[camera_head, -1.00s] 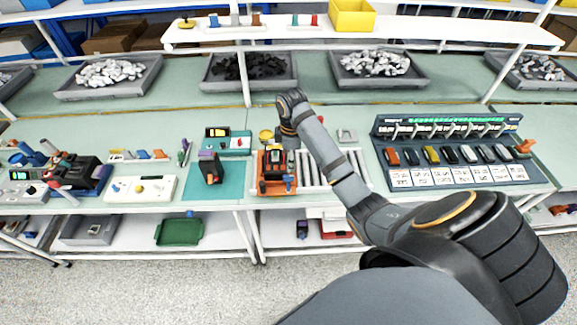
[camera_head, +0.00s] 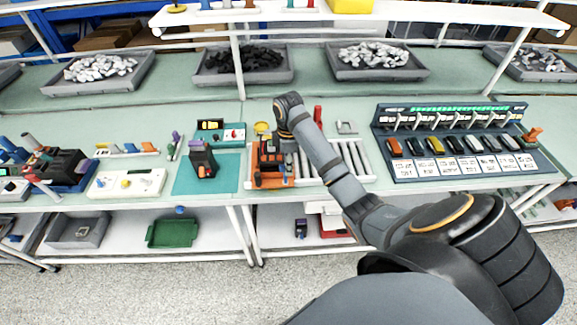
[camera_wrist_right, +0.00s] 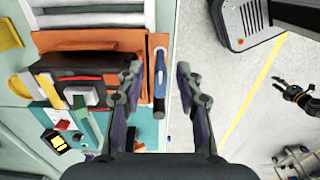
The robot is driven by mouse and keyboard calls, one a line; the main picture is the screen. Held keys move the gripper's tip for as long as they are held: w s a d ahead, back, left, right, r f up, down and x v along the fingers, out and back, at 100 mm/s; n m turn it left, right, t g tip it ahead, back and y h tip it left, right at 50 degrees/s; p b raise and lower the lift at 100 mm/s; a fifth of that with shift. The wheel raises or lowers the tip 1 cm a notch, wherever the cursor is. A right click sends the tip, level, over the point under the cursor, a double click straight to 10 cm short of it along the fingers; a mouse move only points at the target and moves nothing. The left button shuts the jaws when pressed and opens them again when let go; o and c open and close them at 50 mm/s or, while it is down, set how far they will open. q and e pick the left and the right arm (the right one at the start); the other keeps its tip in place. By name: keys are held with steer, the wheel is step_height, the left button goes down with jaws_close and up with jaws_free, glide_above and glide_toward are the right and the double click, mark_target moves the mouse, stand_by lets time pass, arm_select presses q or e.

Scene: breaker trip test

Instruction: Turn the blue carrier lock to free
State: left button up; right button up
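The orange carrier (camera_head: 275,181) sits on the bench by the rollers and bears a dark block. In the right wrist view the orange carrier (camera_wrist_right: 137,40) lies at the left, and the blue lock (camera_wrist_right: 160,76) is a short blue-and-dark lever on its near edge strip. My right gripper (camera_wrist_right: 159,70) is open and empty, its fingers on either side of the lever in the picture; I cannot tell any contact. In the head view my right wrist hides part of the carrier. A small dark gripper (camera_wrist_right: 297,94), apparently my left, shows over the floor, its opening unclear.
White rollers (camera_head: 345,160) lie right of the carrier, and a breaker panel (camera_head: 455,172) stands farther right. A teal mat (camera_head: 225,182) with a dark device (camera_head: 202,160) is at the left. Bins of parts line the back. Clear floor lies in front.

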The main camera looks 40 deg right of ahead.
steer(key=shift+f, duration=0.15)
jaws_close()
